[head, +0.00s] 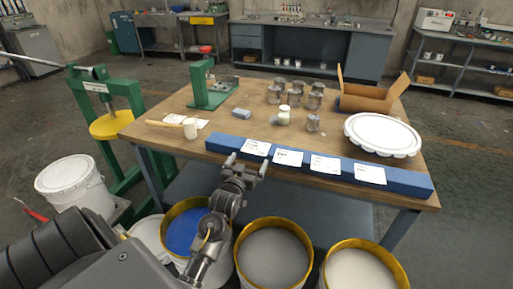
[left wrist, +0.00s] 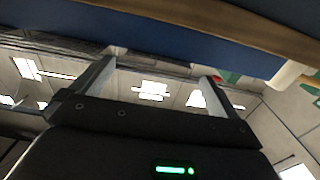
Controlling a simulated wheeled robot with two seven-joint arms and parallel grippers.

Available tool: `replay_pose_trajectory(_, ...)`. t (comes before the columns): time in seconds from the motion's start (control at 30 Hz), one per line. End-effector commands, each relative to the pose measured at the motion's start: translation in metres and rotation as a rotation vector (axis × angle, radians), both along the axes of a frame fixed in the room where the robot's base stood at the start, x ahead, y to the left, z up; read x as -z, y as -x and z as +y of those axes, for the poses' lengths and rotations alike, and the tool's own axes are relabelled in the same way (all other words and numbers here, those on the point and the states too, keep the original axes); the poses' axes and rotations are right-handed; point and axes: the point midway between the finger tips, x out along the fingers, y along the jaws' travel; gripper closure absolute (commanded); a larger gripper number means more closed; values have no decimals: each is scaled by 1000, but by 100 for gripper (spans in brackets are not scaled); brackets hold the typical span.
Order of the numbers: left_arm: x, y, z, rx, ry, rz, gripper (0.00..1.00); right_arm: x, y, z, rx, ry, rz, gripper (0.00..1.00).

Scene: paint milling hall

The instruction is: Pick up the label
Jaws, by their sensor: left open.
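Four-sided white labels lie in a row on a long blue bar (head: 402,180) at the table's front edge: one at the left (head: 256,147), one beside it (head: 288,157), another (head: 325,164) and one at the right (head: 370,174). Each has small dark print. My left gripper (head: 247,164) is open and empty, just in front of the bar, near the two leftmost labels. In the left wrist view my open fingers (left wrist: 154,84) have nothing between them. The blue bar (left wrist: 190,38) crosses the top there; no label is clear in that view. My right gripper is out of view.
On the wooden table (head: 240,112) stand a green press (head: 207,88), glass jars (head: 285,95), an open cardboard box (head: 370,97) and a large white lid (head: 383,134). Paint buckets (head: 273,255) stand below the front edge. A white paper (head: 180,122) lies at the left.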

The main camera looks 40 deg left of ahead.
Motion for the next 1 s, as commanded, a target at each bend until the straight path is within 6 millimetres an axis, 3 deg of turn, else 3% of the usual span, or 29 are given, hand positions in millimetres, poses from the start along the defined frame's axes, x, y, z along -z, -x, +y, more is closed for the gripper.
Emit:
replay_pose_trajectory(0.2,0,-28,9,0,-1,0,0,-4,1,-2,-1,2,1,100)
replay_pose_trajectory(0.47,1,-31,11,0,-1,0,0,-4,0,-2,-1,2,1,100)
replay_pose_trajectory(0.73,1,-31,11,0,-1,0,31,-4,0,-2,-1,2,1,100)
replay_pose_trajectory(1.0,1,-31,10,0,-1,0,32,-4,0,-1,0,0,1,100)
